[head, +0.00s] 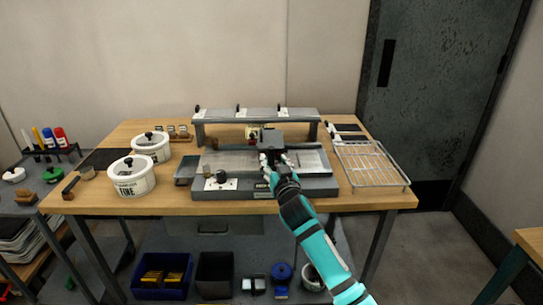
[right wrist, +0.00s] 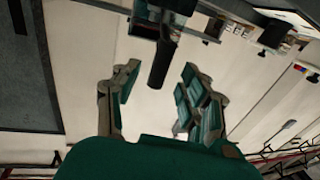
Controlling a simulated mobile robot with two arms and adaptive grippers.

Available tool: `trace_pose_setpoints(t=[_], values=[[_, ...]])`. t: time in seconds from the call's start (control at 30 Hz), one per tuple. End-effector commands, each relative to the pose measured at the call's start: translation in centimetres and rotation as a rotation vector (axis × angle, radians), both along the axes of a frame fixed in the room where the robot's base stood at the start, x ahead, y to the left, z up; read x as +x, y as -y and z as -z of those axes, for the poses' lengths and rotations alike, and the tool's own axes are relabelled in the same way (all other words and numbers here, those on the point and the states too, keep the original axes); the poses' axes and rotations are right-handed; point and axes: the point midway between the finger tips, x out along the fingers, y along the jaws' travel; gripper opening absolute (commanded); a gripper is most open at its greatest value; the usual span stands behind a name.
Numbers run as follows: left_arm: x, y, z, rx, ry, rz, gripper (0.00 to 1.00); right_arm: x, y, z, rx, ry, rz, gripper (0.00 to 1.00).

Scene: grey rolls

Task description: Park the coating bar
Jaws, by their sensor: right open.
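A grey coating machine (head: 262,193) with a flat light bed stands on the wooden table. A dark grey block (head: 284,138) sits over the bed, just beyond my right gripper; I cannot tell for sure whether it is the coating bar. My right gripper (head: 276,161) is open over the front of the bed and hides part of it. In the right wrist view a black handle (right wrist: 160,62) reaches down from a grey part into the space between the spread fingers (right wrist: 157,100); neither finger appears to touch it. My left gripper is not in view.
A grey raised shelf (head: 256,117) spans behind the bed. Two white lidded tubs (head: 131,181) stand on the left, a wire rack (head: 371,166) on the right. Small dark blocks and a scraper lie at the left edge. Bare wood (head: 375,202) shows at the front right.

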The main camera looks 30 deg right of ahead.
Motion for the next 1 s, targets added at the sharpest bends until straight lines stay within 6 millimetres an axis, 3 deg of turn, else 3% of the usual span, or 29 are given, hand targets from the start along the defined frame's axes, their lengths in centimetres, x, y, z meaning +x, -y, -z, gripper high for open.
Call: trace_pose_setpoints(t=[0.23, 0.63, 0.9, 1.0], values=[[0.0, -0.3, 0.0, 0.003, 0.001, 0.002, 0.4, 3.2, 1.2, 0.0, 0.0, -0.001, 0.0, 0.44], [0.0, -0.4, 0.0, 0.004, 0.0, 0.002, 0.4, 3.9, 1.4, 0.0, 0.001, -0.001, 0.0, 0.44], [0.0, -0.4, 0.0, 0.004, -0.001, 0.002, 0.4, 3.8, 1.4, 0.0, 0.001, -0.001, 0.0, 0.09], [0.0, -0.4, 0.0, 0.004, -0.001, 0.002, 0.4, 3.8, 1.4, 0.0, 0.001, -0.001, 0.0, 0.0]])
